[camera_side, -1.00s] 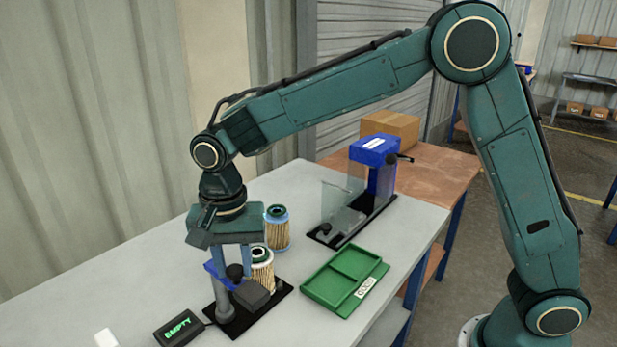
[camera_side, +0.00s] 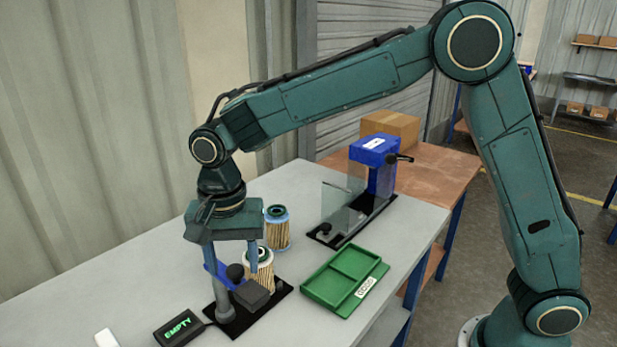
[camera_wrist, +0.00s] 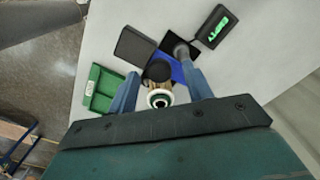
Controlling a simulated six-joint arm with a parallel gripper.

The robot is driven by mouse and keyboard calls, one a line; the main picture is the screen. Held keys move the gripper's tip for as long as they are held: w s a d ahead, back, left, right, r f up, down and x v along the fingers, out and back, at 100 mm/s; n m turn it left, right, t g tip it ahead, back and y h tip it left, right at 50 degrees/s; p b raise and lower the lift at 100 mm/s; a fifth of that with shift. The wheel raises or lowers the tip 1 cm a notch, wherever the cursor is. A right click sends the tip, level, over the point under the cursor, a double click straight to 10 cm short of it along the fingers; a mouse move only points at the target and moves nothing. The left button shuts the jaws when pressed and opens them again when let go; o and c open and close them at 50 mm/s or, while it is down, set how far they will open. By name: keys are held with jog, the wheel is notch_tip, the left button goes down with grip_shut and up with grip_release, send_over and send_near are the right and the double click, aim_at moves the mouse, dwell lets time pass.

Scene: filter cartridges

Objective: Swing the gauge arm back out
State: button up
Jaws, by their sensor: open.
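The gauge stands on a black base at the front of the table, with a grey post (camera_side: 223,300), a blue gauge arm (camera_side: 217,275) and a black knob (camera_side: 235,272). In the wrist view the blue arm (camera_wrist: 178,73) runs between post and knob (camera_wrist: 158,71). A pleated filter cartridge (camera_side: 262,262) stands close behind it; its pale, green-ringed top (camera_wrist: 160,99) shows beside the knob. My gripper (camera_side: 231,265) is open above the gauge, its fingers on either side of the knob and cartridge in the wrist view; contact cannot be told.
The wired display (camera_side: 178,328) reads EMPTY. A second cartridge (camera_side: 277,232) stands behind. A green divided tray (camera_side: 322,298) lies to the right. A blue-headed fixture with clear panels (camera_side: 372,150) stands farther back. The left part of the table is mostly clear.

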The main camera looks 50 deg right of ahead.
aim_at(234, 269)
notch_tip(234, 269, up, 13)
jog(key=shift+r, duration=0.15)
dwell(0.4)
jog(key=s+d+r+n+t, duration=0.3)
jog(key=s+d+n, duration=0.1)
jog(key=s+d, duration=0.75)
jog(key=s+d+f+n+t, duration=0.2)
jog(key=s+d+f+n, duration=0.3)
jog(key=s+d, duration=0.4)
jog(key=shift+s+d+f+t, duration=0.3)
jog(key=shift+s+f, duration=0.4)
jog(key=shift+s, duration=1.05)
